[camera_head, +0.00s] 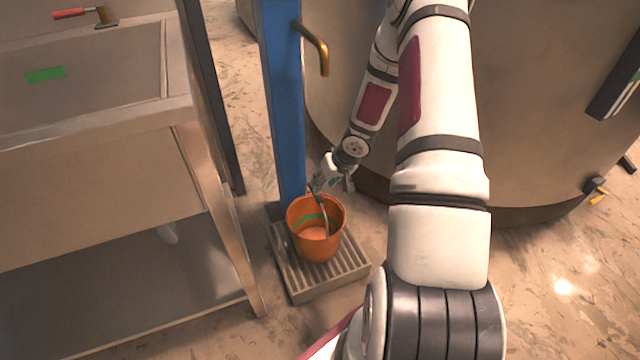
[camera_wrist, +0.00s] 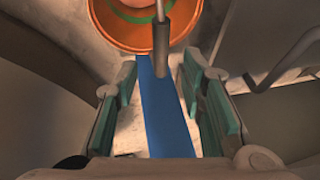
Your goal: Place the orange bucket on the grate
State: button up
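The orange bucket (camera_head: 317,245) stands on the slatted grey grate (camera_head: 345,278) at the foot of the blue post in the head view. It looks upright, with a green band inside. A thin dark rod, seemingly its handle (camera_head: 323,215), slants up from it toward my gripper (camera_head: 332,180), which is just above the rim. In the wrist view the bucket (camera_wrist: 110,30) is at the top, beyond the fingertips. A grey rod with a thicker end hangs in front of it. My gripper (camera_wrist: 160,80) is open there, its green-padded fingers apart; no grasp shows.
The blue post (camera_head: 280,110) with a brass spout (camera_head: 318,48) rises behind the grate. A metal sink table (camera_head: 100,120) stands at left, and a large round chamber (camera_head: 540,120) is behind my arm. The floor at lower right is clear.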

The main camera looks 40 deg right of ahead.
notch_tip(320, 180, up, 17)
jog(key=s+g+h+p, duration=0.1)
jog(key=s+h, duration=0.2)
jog(key=h, duration=0.1)
jog(key=s+a+r+g+h, duration=0.1)
jog(key=s+a+r, duration=0.2)
jog(key=r, duration=0.4)
jog(key=s+a+r+g, duration=0.1)
jog(key=s+a+r, duration=0.2)
jog(key=r, duration=0.3)
jog(key=s+a+r+n+y, duration=0.1)
jog(key=s+a+r, duration=0.3)
jog(key=s+a, duration=0.5)
jog(key=s+a+r+n+g+y, duration=0.1)
jog(key=s+a+r+n+y, duration=0.1)
jog(key=s+a, duration=0.8)
jog(key=s+r+y, duration=0.1)
jog(key=s+r, duration=0.1)
jog(key=s, duration=0.5)
jog(key=shift+s+a+r+n+g, duration=0.15)
jog(key=shift+a+r+n+g, duration=0.1)
jog(key=shift+a+n+g, duration=0.05)
notch_tip(320, 180, up, 28)
jog(key=t+p, duration=0.3)
jog(key=p, duration=2.4)
jog(key=shift+d+r+t, duration=0.15)
jog(key=shift+d+t, duration=0.2)
jog(key=shift+t, duration=0.05)
